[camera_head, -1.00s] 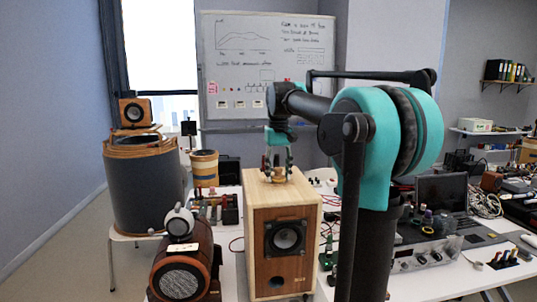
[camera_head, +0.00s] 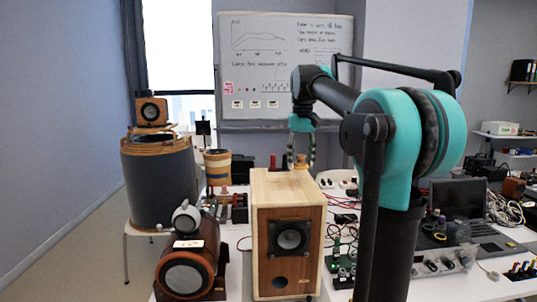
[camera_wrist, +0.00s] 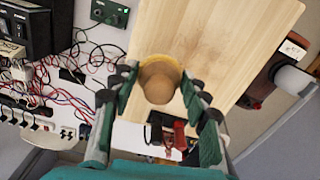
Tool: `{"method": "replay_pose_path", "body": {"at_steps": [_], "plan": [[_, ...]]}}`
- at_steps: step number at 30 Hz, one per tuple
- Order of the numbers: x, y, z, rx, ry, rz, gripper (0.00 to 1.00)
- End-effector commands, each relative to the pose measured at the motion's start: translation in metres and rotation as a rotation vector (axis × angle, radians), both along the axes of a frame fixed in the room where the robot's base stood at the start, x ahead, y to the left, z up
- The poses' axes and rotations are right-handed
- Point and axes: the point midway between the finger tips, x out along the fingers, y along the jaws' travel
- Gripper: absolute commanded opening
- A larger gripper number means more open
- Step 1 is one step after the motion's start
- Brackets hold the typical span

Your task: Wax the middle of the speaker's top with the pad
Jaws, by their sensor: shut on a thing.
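The speaker (camera_head: 288,262) is a light wooden cabinet with a dark round driver in its front. Its pale top (camera_head: 282,188) also fills the upper middle of the wrist view (camera_wrist: 215,45). My gripper (camera_head: 301,158) is at the far edge of the top, right of its centre line. In the wrist view my gripper (camera_wrist: 160,98) is shut on the pad (camera_wrist: 158,82), a round tan knob with a yellowish rim. The pad (camera_head: 300,164) also shows small in the head view. I cannot tell whether it touches the top; its underside is hidden.
A brown cylindrical speaker (camera_head: 187,268) stands close on the left. A laptop (camera_head: 460,205) and instruments are on the right. Cables and small boards lie on the white table beside and behind the speaker. A whiteboard (camera_head: 285,60) stands at the back.

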Motion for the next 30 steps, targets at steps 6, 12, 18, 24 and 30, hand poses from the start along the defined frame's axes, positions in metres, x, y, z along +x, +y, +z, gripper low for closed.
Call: {"method": "replay_pose_path", "body": {"at_steps": [6, 12, 18, 24, 30], "plan": [[-0.001, 0.000, 0.020, 0.000, 0.000, 0.000, 0.19], [-0.003, 0.000, 0.034, 0.000, 0.000, -0.001, 0.19], [-0.003, 0.000, 0.036, 0.000, 0.000, -0.001, 0.19], [-0.003, 0.000, 0.036, 0.000, 0.000, -0.001, 0.19], [-0.003, 0.000, 0.036, 0.000, 0.000, -0.001, 0.19]]}}
